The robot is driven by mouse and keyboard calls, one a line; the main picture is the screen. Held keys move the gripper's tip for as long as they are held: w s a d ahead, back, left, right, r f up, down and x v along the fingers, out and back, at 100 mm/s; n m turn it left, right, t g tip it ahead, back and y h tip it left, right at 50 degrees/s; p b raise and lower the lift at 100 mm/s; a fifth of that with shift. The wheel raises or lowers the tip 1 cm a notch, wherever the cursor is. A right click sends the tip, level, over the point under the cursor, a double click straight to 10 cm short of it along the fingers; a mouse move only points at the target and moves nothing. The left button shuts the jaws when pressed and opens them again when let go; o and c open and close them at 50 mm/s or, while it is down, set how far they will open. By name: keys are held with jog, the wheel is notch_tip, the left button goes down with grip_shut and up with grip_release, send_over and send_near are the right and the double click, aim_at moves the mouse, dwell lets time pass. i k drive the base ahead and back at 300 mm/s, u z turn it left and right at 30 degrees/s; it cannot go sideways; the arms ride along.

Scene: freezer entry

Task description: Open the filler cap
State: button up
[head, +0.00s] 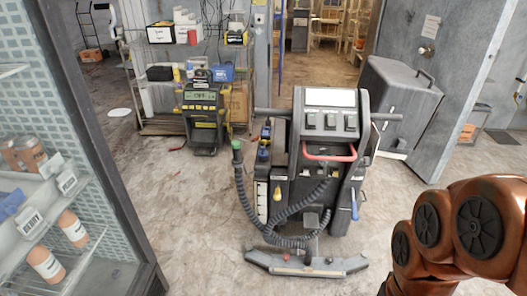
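A grey floor-scrubbing machine (327,130) stands upright on the floor at the middle of the head view, with a control panel on top and a red handle bar (330,156) below it. A grey corrugated hose (247,190) loops down its left side and front. A green cap-like end (236,145) tops the hose at the left. I cannot tell for sure which part is the filler cap. My copper-coloured arm reaches in at the lower right, apart from the machine. My gripper is not in view.
A glass-doored freezer case (100,150) with bottles fills the left side. A wire shelf (165,60) and a yellow-black charger-like unit (203,115) stand behind. A grey cabinet (395,100) and an open door (450,75) are at the right. The floor in front of the machine is clear.

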aim_at(262, 153)
jog(key=u, duration=0.4)
jog(key=i, duration=0.5)
jog(key=u, duration=1)
jog(key=i, duration=1.6)
jog(key=z, duration=0.55)
jog(key=i, duration=0.35)
jog(key=z, duration=0.35)
